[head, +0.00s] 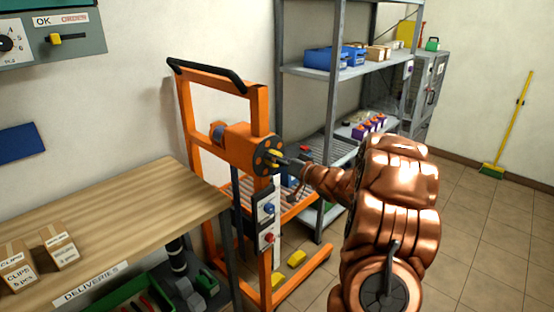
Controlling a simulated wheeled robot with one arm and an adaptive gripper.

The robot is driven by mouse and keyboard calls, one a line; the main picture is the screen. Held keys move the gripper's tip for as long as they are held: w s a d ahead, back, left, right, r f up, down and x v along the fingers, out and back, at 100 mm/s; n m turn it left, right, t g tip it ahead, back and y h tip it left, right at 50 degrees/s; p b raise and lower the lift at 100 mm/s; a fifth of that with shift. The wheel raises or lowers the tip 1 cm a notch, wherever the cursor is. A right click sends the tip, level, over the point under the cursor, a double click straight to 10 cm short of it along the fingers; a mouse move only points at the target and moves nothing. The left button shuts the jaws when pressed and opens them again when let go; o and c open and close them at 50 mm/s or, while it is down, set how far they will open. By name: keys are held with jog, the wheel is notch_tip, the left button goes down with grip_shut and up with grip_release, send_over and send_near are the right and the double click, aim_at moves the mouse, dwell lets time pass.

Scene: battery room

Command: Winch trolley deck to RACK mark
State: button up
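The orange winch trolley (258,105) stands between the wooden table and the grey rack. The trolley deck (240,190) shows as a slatted orange surface below the winch, partly hidden by the frame. No RACK mark is readable.
The grey rack (283,95) has a roller shelf (325,150), blue bins (335,57) and purple-orange batteries (368,127). The wooden table (120,215) with cartons (58,246) is at left. Yellow blocks (297,257) lie low by the trolley's legs.

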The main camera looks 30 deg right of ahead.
jog(key=v, duration=1.2)
jog(key=shift+w, duration=0.1)
dwell(1.4)
